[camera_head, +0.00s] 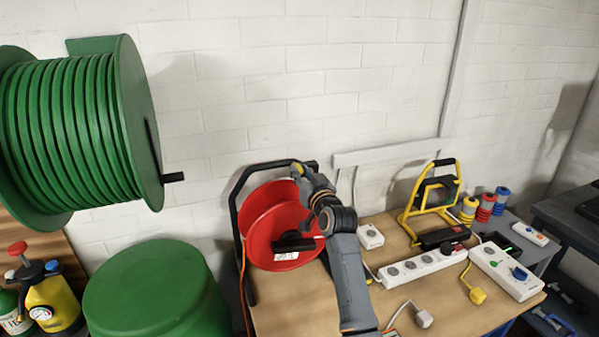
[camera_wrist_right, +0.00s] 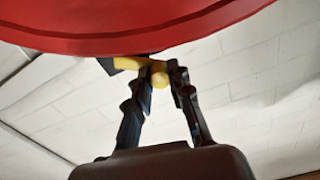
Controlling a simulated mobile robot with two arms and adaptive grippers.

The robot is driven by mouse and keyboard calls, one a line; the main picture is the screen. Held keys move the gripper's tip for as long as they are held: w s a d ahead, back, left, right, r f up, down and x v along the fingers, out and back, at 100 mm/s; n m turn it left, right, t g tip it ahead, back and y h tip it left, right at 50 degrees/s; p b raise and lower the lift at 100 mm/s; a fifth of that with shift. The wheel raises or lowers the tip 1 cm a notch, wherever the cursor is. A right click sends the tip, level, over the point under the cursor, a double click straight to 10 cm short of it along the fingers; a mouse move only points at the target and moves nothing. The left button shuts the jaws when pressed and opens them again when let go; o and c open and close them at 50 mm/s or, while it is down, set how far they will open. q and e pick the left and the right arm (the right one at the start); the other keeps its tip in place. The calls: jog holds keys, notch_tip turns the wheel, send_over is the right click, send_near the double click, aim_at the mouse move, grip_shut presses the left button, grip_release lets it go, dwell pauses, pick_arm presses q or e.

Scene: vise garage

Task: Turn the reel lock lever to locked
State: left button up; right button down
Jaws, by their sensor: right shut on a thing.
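The red cable reel (camera_head: 268,225) stands in a black tube frame (camera_head: 235,200) on the workbench, and its red rim (camera_wrist_right: 130,35) fills the top of the right wrist view. The yellow lock lever (camera_wrist_right: 158,66) shows just below that rim. My right gripper (camera_wrist_right: 160,82) is shut on the lever, with one dark finger on each side. In the head view my right gripper (camera_head: 299,171) is at the upper right of the reel, partly hidden by its own wrist. The lever's lock position cannot be read. My left gripper is not in view.
The wooden bench top (camera_head: 280,312) holds white power strips (camera_head: 425,262) and a yellow-framed work lamp (camera_head: 434,200) to the right. A green hose reel (camera_head: 80,130) hangs on the wall at left, above a green drum (camera_head: 155,295). A yellow sprayer (camera_head: 52,300) stands far left.

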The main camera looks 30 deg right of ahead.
jog(key=shift+s+d+r+m+p, duration=0.15)
jog(key=shift+d+r+m+p, duration=0.45)
jog(key=shift+m, duration=1.25)
jog(key=shift+s+d+r+m+p, duration=0.15)
jog(key=shift+d+m+p, duration=0.75)
jog(key=shift+m, duration=0.9)
jog(key=shift+s+d+r+m+p, duration=0.15)
jog(key=shift+d+r+m+p, duration=0.3)
jog(key=shift+m+p, duration=1)
jog(key=shift+d+f+m+b, duration=0.1)
jog(key=shift+m+b, duration=0.3)
jog(key=shift+m, duration=0.2)
jog(key=c, duration=1.2)
grip_release()
jog(key=v, duration=1.2)
